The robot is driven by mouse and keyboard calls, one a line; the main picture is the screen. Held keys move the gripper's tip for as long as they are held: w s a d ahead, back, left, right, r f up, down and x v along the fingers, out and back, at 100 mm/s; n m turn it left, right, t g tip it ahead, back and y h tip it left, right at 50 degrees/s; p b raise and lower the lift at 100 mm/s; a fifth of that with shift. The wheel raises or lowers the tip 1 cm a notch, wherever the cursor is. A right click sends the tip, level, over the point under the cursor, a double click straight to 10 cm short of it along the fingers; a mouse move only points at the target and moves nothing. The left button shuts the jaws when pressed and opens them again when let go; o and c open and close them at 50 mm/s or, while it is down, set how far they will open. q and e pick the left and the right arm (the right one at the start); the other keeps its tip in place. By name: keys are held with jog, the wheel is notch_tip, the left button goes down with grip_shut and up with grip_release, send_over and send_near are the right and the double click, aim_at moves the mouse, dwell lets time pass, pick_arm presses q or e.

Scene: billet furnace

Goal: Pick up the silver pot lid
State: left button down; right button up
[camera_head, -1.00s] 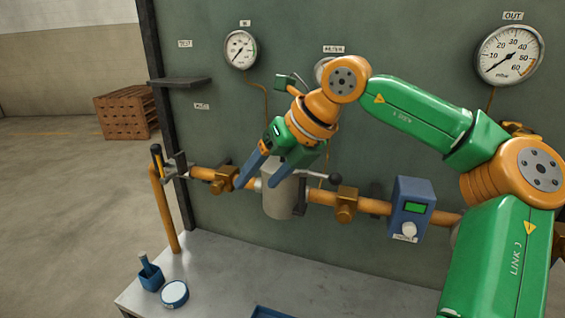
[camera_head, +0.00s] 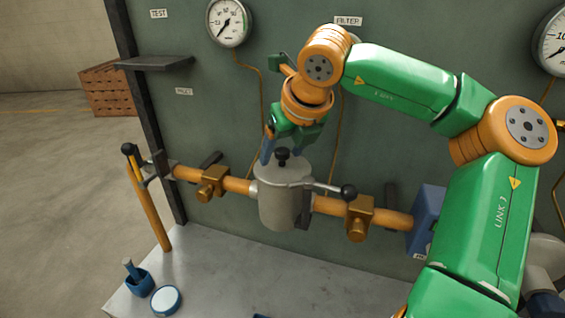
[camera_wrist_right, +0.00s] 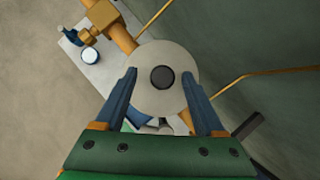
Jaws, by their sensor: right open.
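The silver pot lid (camera_head: 285,172) sits on top of the grey cylindrical pot (camera_head: 283,208) in the orange pipe line. It has a black knob (camera_head: 283,155) in its middle. In the right wrist view the lid (camera_wrist_right: 185,75) is a pale disc with the black knob (camera_wrist_right: 162,77) at its centre. My right gripper (camera_head: 281,157) is over the lid, pointing down, its blue fingers apart. In the wrist view the open fingers (camera_wrist_right: 162,86) lie either side of the knob, with gaps between; nothing is held. My left gripper is not in view.
A black-balled lever (camera_head: 348,192) sticks out to the right of the pot. Brass valves (camera_head: 212,182) sit on the pipe. A blue cup with a brush (camera_head: 139,280) and a round white-topped tin (camera_head: 166,300) stand on the bench (camera_head: 215,275). A shelf (camera_head: 155,62) juts from the panel.

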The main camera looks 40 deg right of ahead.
jog(key=shift+w+d+f, duration=0.4)
jog(key=shift+w+d, duration=0.05)
jog(key=shift+w, duration=0.1)
jog(key=shift+c, duration=0.9)
jog(key=shift+s+a+r, duration=0.15)
jog(key=shift+s+a, duration=0.05)
jog(key=shift+a, duration=0.05)
grip_shut()
jog(key=shift+w+d, duration=0.1)
